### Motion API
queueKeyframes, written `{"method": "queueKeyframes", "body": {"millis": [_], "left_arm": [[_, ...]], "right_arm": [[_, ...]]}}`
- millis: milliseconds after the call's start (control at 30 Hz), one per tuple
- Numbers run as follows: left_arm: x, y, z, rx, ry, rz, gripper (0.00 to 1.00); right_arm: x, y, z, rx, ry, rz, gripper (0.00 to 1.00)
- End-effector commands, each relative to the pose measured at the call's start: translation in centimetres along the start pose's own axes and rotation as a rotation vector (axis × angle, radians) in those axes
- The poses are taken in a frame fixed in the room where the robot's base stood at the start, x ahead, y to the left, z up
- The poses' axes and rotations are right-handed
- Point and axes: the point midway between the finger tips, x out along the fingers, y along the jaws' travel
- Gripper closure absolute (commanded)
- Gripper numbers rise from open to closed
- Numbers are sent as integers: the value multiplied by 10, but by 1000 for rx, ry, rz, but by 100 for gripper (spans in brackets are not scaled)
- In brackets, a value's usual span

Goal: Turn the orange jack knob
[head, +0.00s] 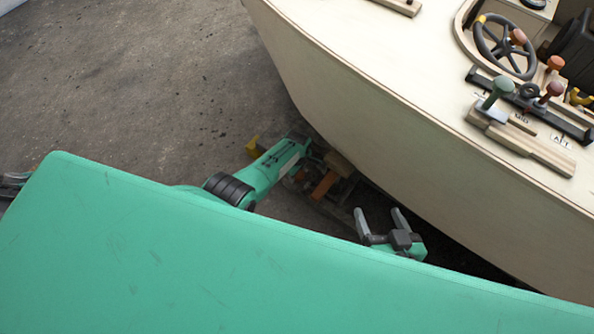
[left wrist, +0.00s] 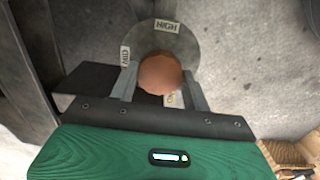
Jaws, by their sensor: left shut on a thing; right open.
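The orange jack knob (left wrist: 160,73) is a round orange top in the left wrist view, in front of a grey dial disc (left wrist: 188,48). The disc has a HIGH label at the top, a label on its left side and another, partly hidden, below the knob. My left gripper (left wrist: 161,88) is shut on the knob, one finger on each side. In the head view my left arm reaches low beside the hull, where the gripper's fingertips and the knob are hard to make out. My right gripper (head: 382,218) is open and empty, its two fingers pointing up beside the hull.
The pale plywood hull (head: 400,125) fills the right side. On its deck are a steering wheel (head: 505,45) and several levers on a console. Orange and wooden parts (head: 325,184) sit low under the hull. Bare grey floor (head: 150,80) lies open at left.

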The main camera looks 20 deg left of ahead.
Motion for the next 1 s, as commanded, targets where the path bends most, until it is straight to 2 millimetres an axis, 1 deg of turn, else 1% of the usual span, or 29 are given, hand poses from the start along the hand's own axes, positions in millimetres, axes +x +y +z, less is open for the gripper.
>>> {"method": "queueKeyframes", "body": {"millis": [467, 500, 533, 833, 933, 1000], "left_arm": [[0, 0, -2, -17, 3, 1, 75], [-1, 0, -2, -17, 3, 1, 48], [0, 0, -2, -17, 3, 1, 43], [-1, 0, -1, -15, 1, 1, 43], [-3, 0, -1, -15, 1, 0, 43], [-6, 0, -1, -15, 1, 0, 43]], "right_arm": [[0, 1, 0, -1, -5, 3, 30], [0, 1, 0, -1, -5, 3, 30], [0, 1, 0, -1, -5, 3, 30], [0, 1, -1, -1, -4, 3, 30], [-1, 1, -1, -2, -14, 4, 30], [-2, 5, 0, -7, -45, 13, 30]]}}
